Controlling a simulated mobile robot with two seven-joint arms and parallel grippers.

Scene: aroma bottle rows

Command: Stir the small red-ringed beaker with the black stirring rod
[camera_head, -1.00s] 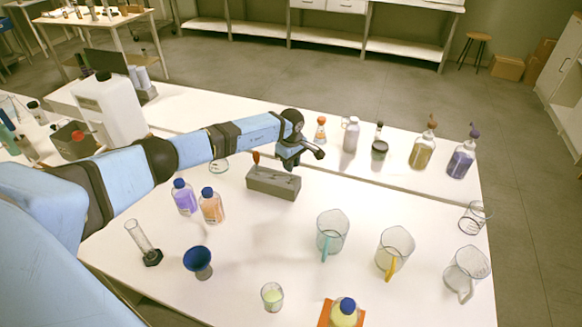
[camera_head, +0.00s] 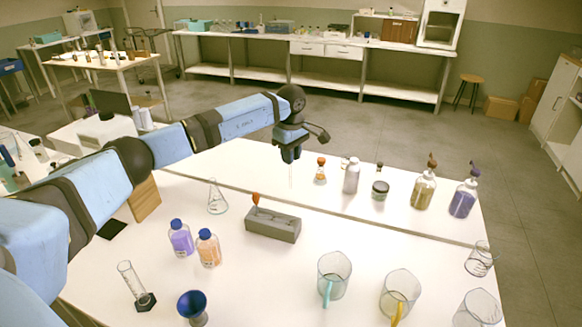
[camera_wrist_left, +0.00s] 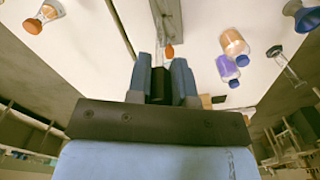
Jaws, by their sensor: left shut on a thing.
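My left gripper (camera_head: 290,158) is shut on the black stirring rod, above the table behind the grey block. A thin pale shaft (camera_head: 290,175) hangs nearly upright below the fingers. In the left wrist view, the rod's black end (camera_wrist_left: 160,86) shows between the blue fingers. The grey block (camera_head: 272,223) stands on the table with an orange-red-tipped tool (camera_head: 255,199) at its left end; the block also shows in the left wrist view (camera_wrist_left: 164,14). I cannot make out the small red-ringed beaker in the frames now. My right gripper is not in view.
Purple (camera_head: 181,240) and orange (camera_head: 208,250) bottles stand left of the block, with an Erlenmeyer flask (camera_head: 217,198) behind. Glass jugs (camera_head: 333,277) (camera_head: 398,295) stand front right. Pump bottles (camera_head: 423,189) (camera_head: 463,199) stand back right. A seam crosses the table.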

